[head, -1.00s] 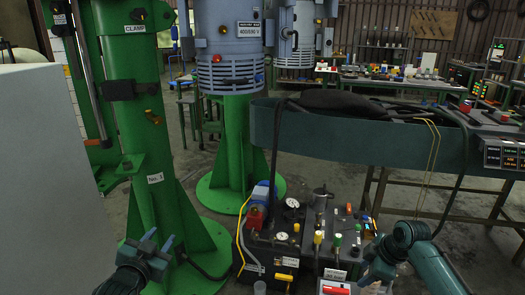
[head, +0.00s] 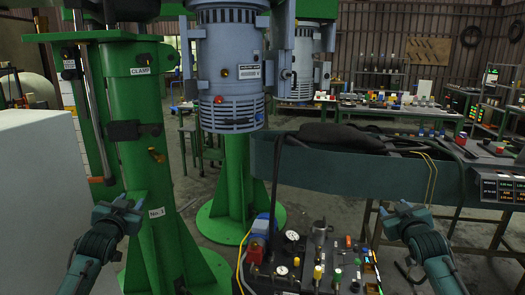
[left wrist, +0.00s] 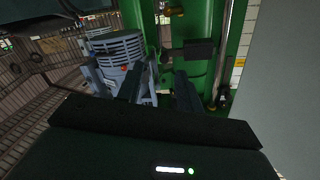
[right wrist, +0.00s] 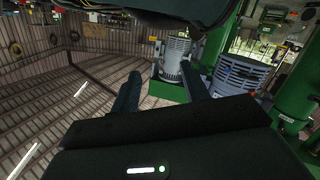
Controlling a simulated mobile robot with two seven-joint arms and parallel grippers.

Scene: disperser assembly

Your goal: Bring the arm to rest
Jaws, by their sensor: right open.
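My left gripper (head: 122,205) is raised in front of the green column marked "No. 1" (head: 150,185) in the head view. Its two fingers stand apart in the left wrist view (left wrist: 158,85), with nothing between them. My right gripper (head: 403,210) is raised at the right, in front of the dark green bench (head: 345,170). In the right wrist view (right wrist: 160,85) its fingers are wide apart and empty. Both forearms reach up from the bottom of the head view, roughly level with each other.
A black unit with gauges and coloured knobs (head: 300,265) stands on the floor between my arms. A grey-blue motor machine (head: 230,75) on a green pillar stands behind. A pale grey box (head: 40,200) is close at the left. A worktable with small items (head: 400,108) is further back.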

